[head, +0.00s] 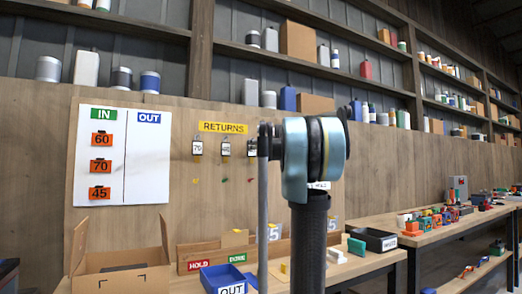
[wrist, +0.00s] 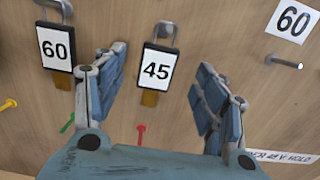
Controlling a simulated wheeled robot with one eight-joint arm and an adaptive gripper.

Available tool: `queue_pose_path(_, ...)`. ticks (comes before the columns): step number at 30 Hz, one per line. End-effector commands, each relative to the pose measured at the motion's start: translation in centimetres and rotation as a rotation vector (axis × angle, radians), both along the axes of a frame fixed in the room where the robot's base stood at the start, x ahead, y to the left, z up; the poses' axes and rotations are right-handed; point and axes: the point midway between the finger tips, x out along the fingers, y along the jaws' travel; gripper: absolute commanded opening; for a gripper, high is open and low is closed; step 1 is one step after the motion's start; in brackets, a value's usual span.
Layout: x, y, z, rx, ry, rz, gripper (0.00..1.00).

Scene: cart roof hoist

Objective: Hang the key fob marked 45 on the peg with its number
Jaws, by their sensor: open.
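The key fob marked 45 (wrist: 158,66) hangs from a metal shackle on the wooden wall in the wrist view, a brass-coloured piece below it. In the head view a fob (head: 252,147) hangs at the right end of the row under the RETURNS sign, partly beside my arm. My gripper (wrist: 162,62) is open, its blue fingers left and right of the 45 fob, with gaps on both sides. The fob marked 60 (wrist: 56,48) hangs left of it. A metal peg (wrist: 285,62) sticks out at right under a 60 label (wrist: 290,20). I see no peg labelled 45 clearly.
Small coloured pins, green (wrist: 67,123) and red (wrist: 141,133), stick out below the fobs. An IN/OUT board (head: 122,155) with orange tags is at left. A cardboard box (head: 120,262) and a blue OUT tray (head: 228,280) stand below. My arm covers the middle.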

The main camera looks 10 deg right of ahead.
Motion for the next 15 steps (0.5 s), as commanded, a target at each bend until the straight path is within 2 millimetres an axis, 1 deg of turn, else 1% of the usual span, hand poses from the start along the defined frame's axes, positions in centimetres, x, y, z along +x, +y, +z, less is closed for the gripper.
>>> queue_pose_path(1,0.8,0.3,0.0,0.000,0.000,0.001,0.65)
queue_pose_path(3,1.8,0.6,0.0,0.000,0.000,0.001,0.65)
queue_pose_path(9,4.4,1.4,0.0,0.000,0.000,0.000,0.65)
queue_pose_path(15,5.8,1.9,0.0,-0.001,0.000,0.001,0.65)
